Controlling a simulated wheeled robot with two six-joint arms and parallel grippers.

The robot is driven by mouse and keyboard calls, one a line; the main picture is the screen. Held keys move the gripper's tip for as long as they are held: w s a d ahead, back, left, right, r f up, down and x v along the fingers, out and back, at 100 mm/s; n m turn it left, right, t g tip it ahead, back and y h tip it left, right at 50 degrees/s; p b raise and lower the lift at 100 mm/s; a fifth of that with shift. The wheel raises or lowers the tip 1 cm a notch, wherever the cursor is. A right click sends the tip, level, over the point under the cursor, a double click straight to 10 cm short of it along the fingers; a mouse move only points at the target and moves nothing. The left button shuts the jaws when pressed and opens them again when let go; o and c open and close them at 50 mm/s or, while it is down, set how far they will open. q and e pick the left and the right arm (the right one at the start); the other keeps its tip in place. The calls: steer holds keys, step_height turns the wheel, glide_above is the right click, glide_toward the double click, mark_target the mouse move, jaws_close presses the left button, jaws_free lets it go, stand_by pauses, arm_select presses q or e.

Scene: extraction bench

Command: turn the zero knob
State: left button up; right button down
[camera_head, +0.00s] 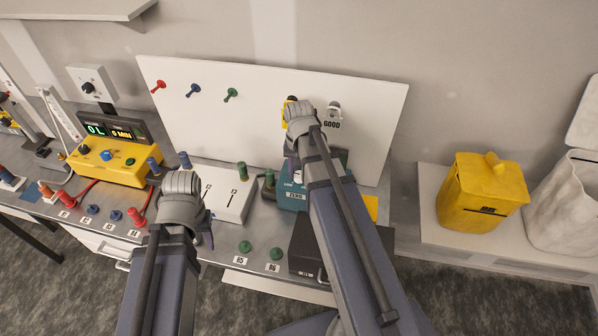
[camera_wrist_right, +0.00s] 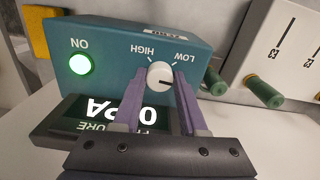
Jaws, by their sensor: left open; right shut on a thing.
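The white zero knob (camera_wrist_right: 160,74) is on the face of a teal box, with HIGH and LOW marked around it. In the right wrist view the box (camera_wrist_right: 110,35) appears upside down, with a lit green ON lamp (camera_wrist_right: 80,64). My right gripper (camera_wrist_right: 159,86) is shut on the knob, one purple finger on each side. In the head view the teal box (camera_head: 289,201) is partly hidden behind my right arm, and the right gripper (camera_head: 291,160) is above it. My left gripper (camera_head: 207,236) is open and empty near the bench's front edge.
A white box (camera_head: 229,196) with green plugs stands left of the teal box. A black box (camera_head: 312,240) is in front. A yellow instrument (camera_head: 112,160) is further left. A white board (camera_head: 260,105) with hanging pins stands behind, and a yellow container (camera_head: 482,195) is at right.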

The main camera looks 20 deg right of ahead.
mark_target(299, 175)
steer(key=shift+c, duration=2.2)
jaws_free()
steer(key=shift+r, duration=0.15)
step_height(299, 175, up, 8)
steer(key=p, duration=0.8)
steer(key=shift+f, duration=0.2)
